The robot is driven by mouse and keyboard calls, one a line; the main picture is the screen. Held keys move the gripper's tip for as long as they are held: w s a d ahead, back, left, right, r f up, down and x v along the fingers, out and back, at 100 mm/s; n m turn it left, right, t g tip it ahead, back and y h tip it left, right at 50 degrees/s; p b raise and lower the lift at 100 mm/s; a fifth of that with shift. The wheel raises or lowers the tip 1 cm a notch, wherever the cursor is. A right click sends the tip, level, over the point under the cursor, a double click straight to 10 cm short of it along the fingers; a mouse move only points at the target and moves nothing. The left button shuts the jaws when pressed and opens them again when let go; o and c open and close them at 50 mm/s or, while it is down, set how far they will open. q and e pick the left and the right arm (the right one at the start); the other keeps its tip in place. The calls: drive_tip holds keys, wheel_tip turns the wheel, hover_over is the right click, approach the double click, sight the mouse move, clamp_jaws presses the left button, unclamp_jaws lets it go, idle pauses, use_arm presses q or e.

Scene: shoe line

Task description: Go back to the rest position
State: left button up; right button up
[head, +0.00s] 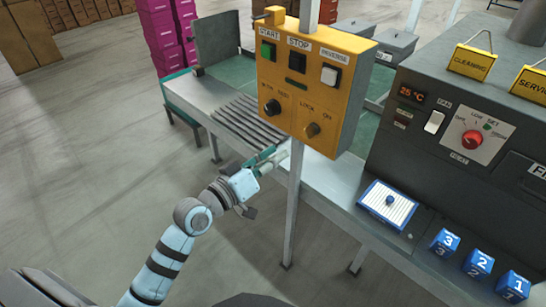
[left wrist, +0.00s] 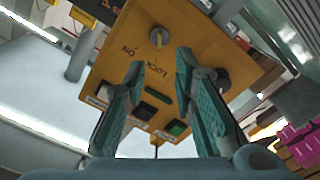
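My left gripper (head: 272,160) is just below the yellow control box, in front of the belt's near edge. In the left wrist view its two teal fingers (left wrist: 160,60) stand apart with nothing between them, so it is open. The yellow control box (head: 312,85) has green, black and white buttons and two knobs. In the left wrist view the control box (left wrist: 125,65) fills the space beyond the fingers, upside down; I cannot tell whether they touch it. My right gripper is in neither view.
A grey post (head: 294,205) holds the box. A roller section (head: 248,120) lies behind it. At right stand a dark machine (head: 480,130) with a red dial, a white-topped blue tray (head: 387,206) and numbered blue blocks (head: 478,263). Pink crates (head: 160,35) stand behind. The left floor is clear.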

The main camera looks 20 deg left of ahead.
use_arm(q)
drive_tip(key=shift+s, duration=0.25)
